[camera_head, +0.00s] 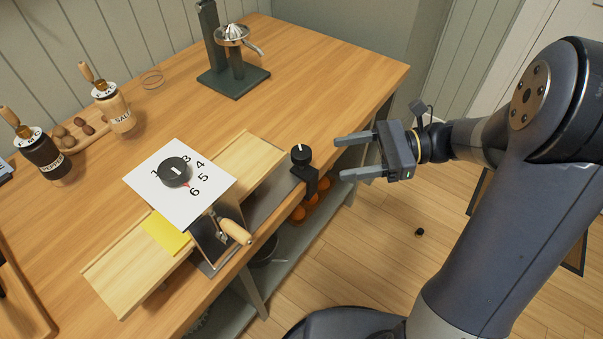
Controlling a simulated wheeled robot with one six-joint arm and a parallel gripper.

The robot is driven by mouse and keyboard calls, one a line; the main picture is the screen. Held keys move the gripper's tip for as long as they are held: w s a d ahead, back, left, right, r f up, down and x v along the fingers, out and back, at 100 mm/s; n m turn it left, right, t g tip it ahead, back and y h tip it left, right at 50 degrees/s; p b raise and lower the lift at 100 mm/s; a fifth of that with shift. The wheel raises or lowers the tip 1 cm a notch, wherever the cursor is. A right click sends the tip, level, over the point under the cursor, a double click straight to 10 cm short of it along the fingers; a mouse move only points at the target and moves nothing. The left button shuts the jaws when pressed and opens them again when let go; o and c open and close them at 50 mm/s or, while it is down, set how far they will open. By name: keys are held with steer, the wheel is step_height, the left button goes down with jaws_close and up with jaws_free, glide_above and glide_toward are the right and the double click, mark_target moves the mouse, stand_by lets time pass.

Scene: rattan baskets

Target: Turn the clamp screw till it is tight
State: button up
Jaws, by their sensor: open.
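The clamp screw has a black round knob (301,154) with a white line on its top. It sits above a black clamp bracket (306,179) at the table's right edge. The clamp is beside a metal machine (213,240) with a wooden crank handle (235,231). My gripper (340,159) is open and empty, just right of the knob. Its two fingers point left towards the knob, with a gap between them and it. Whether the bracket grips the table firmly cannot be seen.
A white numbered card (207,204) with a black dial (174,172) is on the machine. Wooden boards (108,282) extend from it. Salt (115,108) and pepper (40,152) mills and a juicer stand (233,80) are farther back. Open floor lies right of the table.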

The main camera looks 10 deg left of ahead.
mark_target(301, 155)
step_height(301, 155, down, 3)
steer(key=w+m+y+b, duration=0.1)
steer(key=w+y+b, duration=0.1)
steer(key=w, duration=0.1)
steer(key=shift+m+t, duration=0.3)
steer(key=a, duration=0.3)
steer(key=s+a, duration=0.1)
steer(key=a, duration=0.2)
steer(key=s+a, duration=0.1)
steer(key=a, duration=0.2)
steer(key=shift+s+a+r+b, duration=0.1)
steer(key=shift+a+r+b, duration=0.2)
steer(key=shift+a+b, duration=0.1)
steer(key=shift+c, duration=0.2)
steer(key=c, duration=0.9)
